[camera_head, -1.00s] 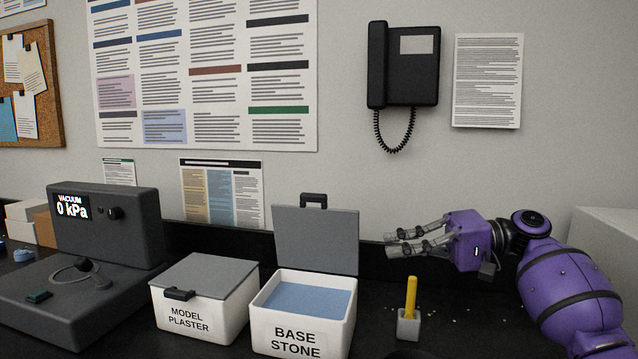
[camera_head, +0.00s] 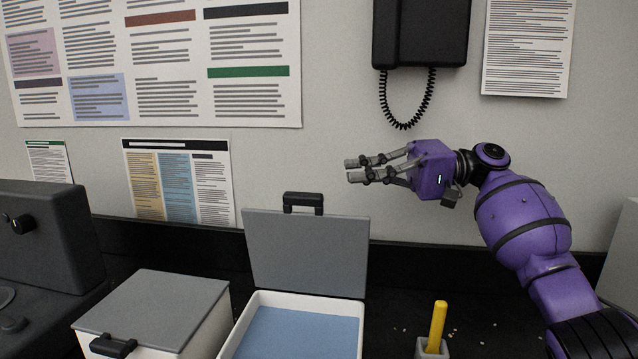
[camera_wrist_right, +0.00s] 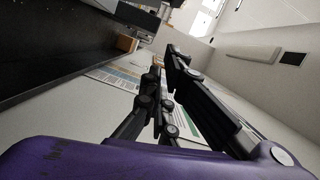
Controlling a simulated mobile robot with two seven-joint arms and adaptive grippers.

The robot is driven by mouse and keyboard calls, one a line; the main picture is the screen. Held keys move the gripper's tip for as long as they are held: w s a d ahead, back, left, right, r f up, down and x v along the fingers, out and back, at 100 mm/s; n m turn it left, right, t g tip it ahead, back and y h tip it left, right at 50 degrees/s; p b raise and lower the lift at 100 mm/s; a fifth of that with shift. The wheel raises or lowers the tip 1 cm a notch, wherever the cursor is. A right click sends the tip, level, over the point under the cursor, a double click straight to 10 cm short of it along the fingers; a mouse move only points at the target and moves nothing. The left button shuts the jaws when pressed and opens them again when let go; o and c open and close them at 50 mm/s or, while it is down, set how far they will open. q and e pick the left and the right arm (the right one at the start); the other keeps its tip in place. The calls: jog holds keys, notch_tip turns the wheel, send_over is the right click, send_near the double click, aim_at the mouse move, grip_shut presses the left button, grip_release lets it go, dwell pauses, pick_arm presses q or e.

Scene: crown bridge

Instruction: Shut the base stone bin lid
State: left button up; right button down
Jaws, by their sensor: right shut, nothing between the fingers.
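The base stone bin (camera_head: 243,325) stands open at the bottom middle of the head view, with blue material (camera_head: 300,335) inside. Its grey lid (camera_head: 306,254) stands upright at the back of the bin, with a black handle (camera_head: 303,201) on its top edge. My right gripper (camera_head: 350,171) is shut and empty. It is up and to the right of the lid, apart from it, with its fingers pointing left. The right wrist view shows its fingers (camera_wrist_right: 165,85) in front of the wall. My left gripper is not in view.
The plaster bin (camera_head: 150,310) with its grey lid shut stands left of the base stone bin. A grey holder with a yellow-handled tool (camera_head: 437,325) stands to the right. A wall phone (camera_head: 420,30) with a hanging cord is above my right gripper. The dark vacuum unit (camera_head: 45,240) is at the left.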

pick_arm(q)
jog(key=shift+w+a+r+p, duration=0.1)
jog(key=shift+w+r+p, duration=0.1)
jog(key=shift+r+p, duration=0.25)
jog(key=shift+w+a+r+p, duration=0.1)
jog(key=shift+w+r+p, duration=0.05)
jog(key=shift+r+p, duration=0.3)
pick_arm(e)
jog(key=s+a+f, duration=0.1)
jog(key=s+a, duration=0.3)
jog(key=a, duration=0.3)
jog(key=shift+a, duration=0.3)
jog(key=shift+s, duration=0.1)
